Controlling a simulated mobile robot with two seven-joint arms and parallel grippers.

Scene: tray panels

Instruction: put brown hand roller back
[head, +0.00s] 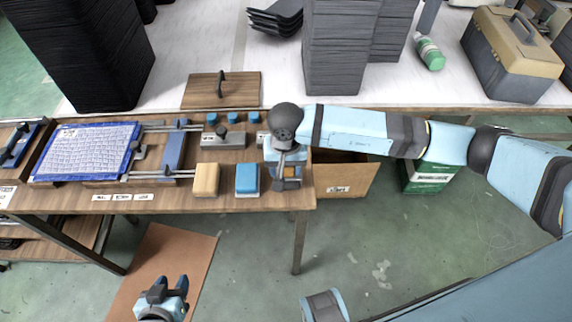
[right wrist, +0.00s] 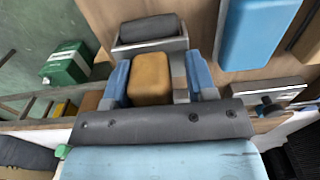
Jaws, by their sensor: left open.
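The brown hand roller (right wrist: 150,79) has a tan-brown handle block and a dark grey roller in a metal frame. It is at the right end of the wooden table in the head view, partly hidden by my right gripper (head: 287,170). The grey roller lies just beyond the fingertips, over or on the tabletop; contact is unclear. My left gripper (head: 170,283) is open and empty, low in front of the table.
A tan block (head: 206,180) and a blue block (head: 247,179) stand left of my right gripper. Behind them are small blue blocks (head: 234,117) and a wooden board with a handle (head: 222,91). A blue-framed screen (head: 83,153) lies further left. A cardboard box (head: 345,180) stands beyond the table's right edge.

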